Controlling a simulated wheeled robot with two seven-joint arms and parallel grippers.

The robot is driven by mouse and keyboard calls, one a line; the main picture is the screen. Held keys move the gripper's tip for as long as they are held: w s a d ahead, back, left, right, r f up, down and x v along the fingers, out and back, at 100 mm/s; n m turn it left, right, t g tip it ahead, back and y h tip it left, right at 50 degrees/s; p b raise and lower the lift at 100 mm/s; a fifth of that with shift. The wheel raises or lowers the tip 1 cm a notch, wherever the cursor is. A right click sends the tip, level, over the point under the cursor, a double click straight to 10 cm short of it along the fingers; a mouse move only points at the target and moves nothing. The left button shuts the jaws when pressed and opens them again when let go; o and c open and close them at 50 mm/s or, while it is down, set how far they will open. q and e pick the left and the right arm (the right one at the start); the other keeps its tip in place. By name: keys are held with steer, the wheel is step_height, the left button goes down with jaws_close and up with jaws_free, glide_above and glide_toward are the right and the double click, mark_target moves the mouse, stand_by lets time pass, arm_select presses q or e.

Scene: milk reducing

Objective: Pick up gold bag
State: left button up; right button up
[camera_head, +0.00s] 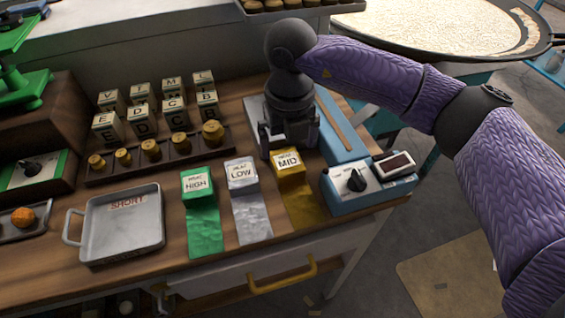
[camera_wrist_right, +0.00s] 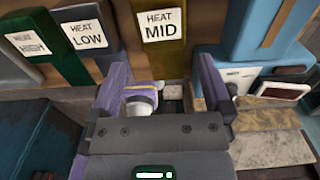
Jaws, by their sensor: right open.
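The gold bag (camera_head: 298,200) lies on the wooden table near its front edge, with a "HEAT MID" label on its upper block. It also shows in the right wrist view (camera_wrist_right: 179,57), its label upright ahead of my fingers. My right gripper (camera_head: 290,146) points down just behind the bag's labelled end. In the right wrist view the gripper (camera_wrist_right: 162,72) is open, its two purple fingers apart and nothing clearly held between them. I cannot tell whether the fingers touch the bag. My left gripper is not in view.
A silver "LOW" bag (camera_head: 250,208) and a green "HIGH" bag (camera_head: 203,218) lie left of the gold one. A blue device (camera_head: 345,196) with a knob stands close on its right. Lettered blocks, gold weights and a metal tray (camera_head: 94,254) are farther left.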

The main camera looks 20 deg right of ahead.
mark_target(288, 163)
steer(key=f, duration=0.2)
steer(key=f+b, duration=0.1)
steer(key=f, duration=0.4)
steer(key=shift+w+d+b, duration=0.1)
steer(key=shift+w+b, duration=0.2)
steer(key=shift+w, duration=0.05)
steer(key=shift+r, duration=0.1)
steer(key=shift+c, duration=0.4)
steer(key=c, duration=1)
